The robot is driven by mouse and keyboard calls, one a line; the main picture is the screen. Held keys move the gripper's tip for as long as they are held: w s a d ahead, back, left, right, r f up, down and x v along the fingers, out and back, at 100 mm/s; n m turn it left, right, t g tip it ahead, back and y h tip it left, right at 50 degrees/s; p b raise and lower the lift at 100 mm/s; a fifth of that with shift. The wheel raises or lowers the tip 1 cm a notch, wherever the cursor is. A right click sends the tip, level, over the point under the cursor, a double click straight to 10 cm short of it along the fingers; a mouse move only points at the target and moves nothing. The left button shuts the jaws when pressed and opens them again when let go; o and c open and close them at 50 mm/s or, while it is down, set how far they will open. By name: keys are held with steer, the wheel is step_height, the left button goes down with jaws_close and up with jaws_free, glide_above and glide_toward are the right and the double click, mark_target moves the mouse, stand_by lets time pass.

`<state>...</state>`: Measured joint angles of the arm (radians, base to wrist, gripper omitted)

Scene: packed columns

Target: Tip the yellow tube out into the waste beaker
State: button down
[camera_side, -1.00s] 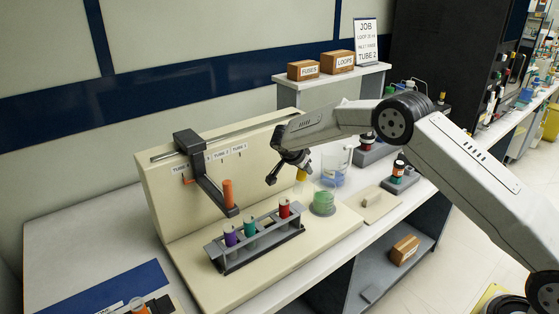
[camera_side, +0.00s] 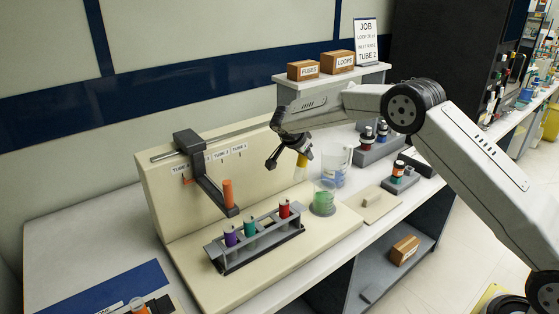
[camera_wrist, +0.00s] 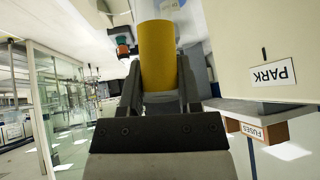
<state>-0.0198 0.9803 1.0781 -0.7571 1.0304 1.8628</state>
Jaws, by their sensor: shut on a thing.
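The yellow tube (camera_side: 303,159) is held in my gripper (camera_side: 296,150), and the wrist view shows it large (camera_wrist: 157,55) between the two dark fingers (camera_wrist: 157,92). In the side view the tube hangs below the wrist, slightly tilted, with its upper part hidden by the gripper. I cannot read which of these is the waste beaker.
A rack (camera_side: 254,240) holds purple, teal and red tubes. A pale block (camera_side: 381,203) and bottle racks (camera_side: 376,148) lie to the right. Boxes and a job sign (camera_side: 366,40) stand on a shelf behind.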

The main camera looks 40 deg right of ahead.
steer(key=shift+g+h, duration=0.4)
steer(key=shift+h, duration=0.4)
steer(key=shift+r+n, duration=0.15)
steer(key=shift+n, duration=0.15)
steer(key=shift+s+a+r+n+t, duration=0.15)
steer(key=shift+r+n+t, duration=0.1)
steer(key=shift+r, duration=0.2)
steer(key=shift+a+r+n+t, duration=0.1)
steer(key=shift+r+n+t, duration=0.15)
steer(key=shift+r, duration=0.2)
steer(key=s+a+r+n+t+y, duration=0.2)
steer(key=s+a+n, duration=0.1)
steer(key=s+n, duration=0.1)
steer(key=s+a+r+n+t+y, duration=0.2)
steer(key=s+r+n, duration=0.1)
steer(key=s, duration=0.4)
steer(key=s+a+r+n+t+y, duration=0.2)
steer(key=s+a+r+n, duration=0.1)
steer(key=s, duration=0.3)
steer(key=shift+a+n, duration=0.35)
steer(key=shift+n, duration=0.45)
